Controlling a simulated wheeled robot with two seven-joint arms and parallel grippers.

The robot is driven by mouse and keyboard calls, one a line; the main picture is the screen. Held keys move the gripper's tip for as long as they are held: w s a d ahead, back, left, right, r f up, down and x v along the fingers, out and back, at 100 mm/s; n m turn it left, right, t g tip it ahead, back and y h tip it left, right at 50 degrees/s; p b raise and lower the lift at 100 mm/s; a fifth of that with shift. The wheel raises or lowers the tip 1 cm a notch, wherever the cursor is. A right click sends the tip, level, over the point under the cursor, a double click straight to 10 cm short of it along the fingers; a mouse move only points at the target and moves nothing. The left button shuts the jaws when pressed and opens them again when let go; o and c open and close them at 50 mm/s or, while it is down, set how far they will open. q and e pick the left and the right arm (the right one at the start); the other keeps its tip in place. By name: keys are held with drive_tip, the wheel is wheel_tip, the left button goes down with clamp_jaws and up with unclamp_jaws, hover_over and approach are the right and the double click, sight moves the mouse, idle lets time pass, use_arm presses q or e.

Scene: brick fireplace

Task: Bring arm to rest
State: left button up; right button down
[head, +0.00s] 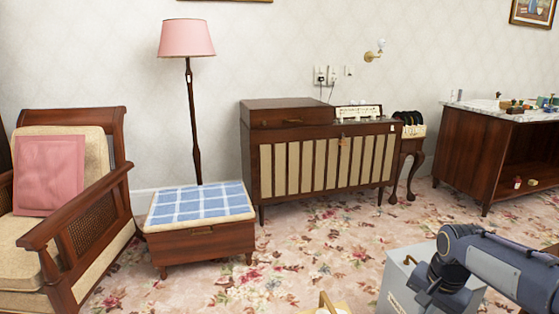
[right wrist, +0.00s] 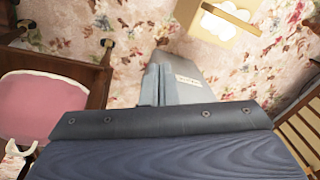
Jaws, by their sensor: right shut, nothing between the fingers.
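My right arm comes in from the lower right of the head view, bent low over the floor; its fingertips cannot be made out there. In the right wrist view my right gripper (right wrist: 156,84) points down with its two grey fingers together and nothing between them. It hangs above the floral carpet (right wrist: 140,30). A grey surface with a pale label is close beside or below the fingers; I cannot tell whether they touch it. My left arm and gripper are not in view.
A wooden armchair (head: 100,210), a footstool (head: 200,240) with a blue checked top, a floor lamp (head: 187,40), a radio cabinet (head: 300,160) and a marble-topped cabinet (head: 470,150) line the wall. The wrist view shows a pink-seated chair (right wrist: 55,105). Carpet is clear mid-room.

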drive_tip(key=s+a+n+t+y, duration=0.2)
drive_tip(key=s+a+n, duration=0.25)
drive_tip(key=s, duration=0.75)
drive_tip(key=s+a+n+t+y, duration=0.2)
drive_tip(key=s+a+n, duration=0.3)
drive_tip(key=s, duration=0.6)
wheel_tip(320, 180, up, 38)
drive_tip(key=a+m+p, duration=0.1)
drive_tip(key=p, duration=3.6)
drive_tip(key=shift+a, duration=0.15)
drive_tip(key=shift+f, duration=0.1)
